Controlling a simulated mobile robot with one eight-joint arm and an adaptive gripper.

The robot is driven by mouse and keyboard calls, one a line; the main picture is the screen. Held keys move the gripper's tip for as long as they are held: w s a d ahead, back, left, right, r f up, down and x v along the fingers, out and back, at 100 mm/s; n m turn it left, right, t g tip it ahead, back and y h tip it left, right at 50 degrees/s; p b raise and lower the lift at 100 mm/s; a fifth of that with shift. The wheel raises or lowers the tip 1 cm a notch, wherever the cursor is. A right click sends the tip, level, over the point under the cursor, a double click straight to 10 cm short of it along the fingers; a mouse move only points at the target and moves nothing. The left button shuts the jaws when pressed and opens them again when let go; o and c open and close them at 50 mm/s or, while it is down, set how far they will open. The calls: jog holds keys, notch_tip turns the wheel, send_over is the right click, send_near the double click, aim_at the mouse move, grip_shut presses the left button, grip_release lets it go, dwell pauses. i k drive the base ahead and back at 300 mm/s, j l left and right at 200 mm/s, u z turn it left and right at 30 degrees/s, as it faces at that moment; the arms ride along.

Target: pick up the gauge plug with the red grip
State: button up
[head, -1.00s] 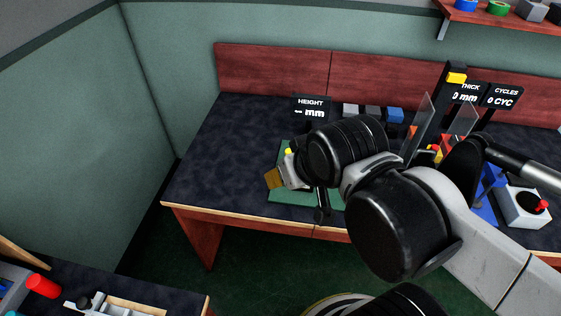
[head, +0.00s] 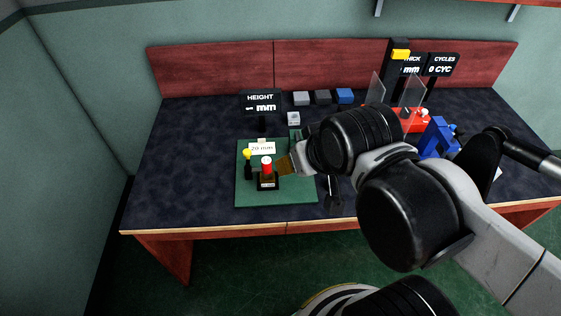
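The gauge plug with the red grip (head: 267,163) stands upright in a small dark block (head: 268,184) with a pale label, on a green mat (head: 290,195) on the bench. A yellow-topped black piece (head: 248,160) stands just left of it. My gripper (head: 285,165) shows its brownish tip just right of the red grip in the picture. Whether it touches the plug, or is nearer to me, I cannot tell. My wrist hides most of the gripper, so its opening is not clear.
A white card reading 20 mm (head: 262,148) stands behind the plug. The HEIGHT display (head: 261,102) and small grey and blue blocks (head: 345,96) are farther back. A red fixture with clear panels (head: 405,120) and a blue fixture (head: 437,138) stand right. The bench's left side is clear.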

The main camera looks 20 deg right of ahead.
aim_at(265, 161)
jog(key=k+z, duration=0.35)
jog(key=k+l+z, duration=0.1)
jog(key=z, duration=0.25)
jog(key=k+l+z, duration=0.15)
jog(key=z, duration=0.2)
jog(key=k+l, duration=0.05)
jog(key=k, duration=0.05)
